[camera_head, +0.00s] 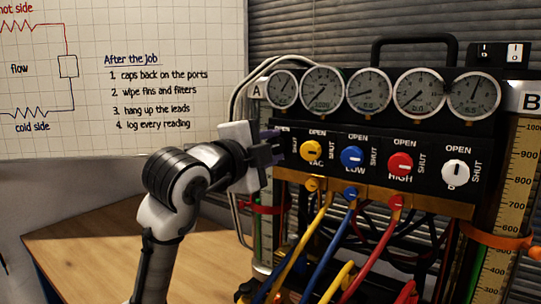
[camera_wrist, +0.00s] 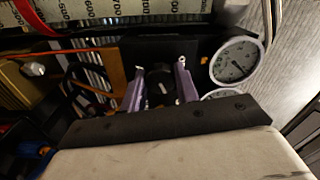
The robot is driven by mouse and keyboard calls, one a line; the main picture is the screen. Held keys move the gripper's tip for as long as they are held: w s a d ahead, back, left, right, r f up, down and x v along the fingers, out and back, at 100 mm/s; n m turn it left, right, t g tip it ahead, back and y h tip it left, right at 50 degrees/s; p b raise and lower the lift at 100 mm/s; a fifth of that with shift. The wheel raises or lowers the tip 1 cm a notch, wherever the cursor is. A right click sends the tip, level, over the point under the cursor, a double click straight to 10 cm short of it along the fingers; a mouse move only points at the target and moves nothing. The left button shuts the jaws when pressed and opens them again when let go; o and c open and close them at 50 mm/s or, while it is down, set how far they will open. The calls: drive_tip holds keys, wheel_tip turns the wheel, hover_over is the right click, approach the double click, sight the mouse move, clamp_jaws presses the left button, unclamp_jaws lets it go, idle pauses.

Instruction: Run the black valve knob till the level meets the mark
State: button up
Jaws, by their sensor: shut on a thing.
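My gripper (camera_head: 274,146) reaches the left end of the gauge panel. In the wrist view its purple fingers (camera_wrist: 160,88) stand on either side of the black valve knob (camera_wrist: 158,90), shut on it. The knob has a pale pointer line and is hidden behind my gripper in the head view. Below label A, a scaled column (camera_head: 266,243) carries a red band (camera_head: 268,209) and is partly covered by my arm. At the right, column B (camera_head: 512,190) has a printed scale and an orange clip (camera_head: 497,236). I cannot make out the liquid level in either column.
Yellow (camera_head: 312,150), blue (camera_head: 352,157), red (camera_head: 400,164) and white (camera_head: 455,172) knobs sit right of my gripper under several round gauges. Coloured hoses (camera_head: 372,253) hang below. Bare wooden bench (camera_head: 90,250) lies to the left.

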drive_tip(key=shift+m+b, duration=0.55)
drive_tip(key=shift+m, duration=1.45)
drive_tip(key=o, duration=1)
drive_tip(key=shift+c, duration=0.2)
drive_tip(key=b+v, duration=0.2)
drive_tip(key=v, duration=1.1)
drive_tip(key=shift+s+a+b, duration=0.25)
drive_tip(key=shift+s+b, duration=0.1)
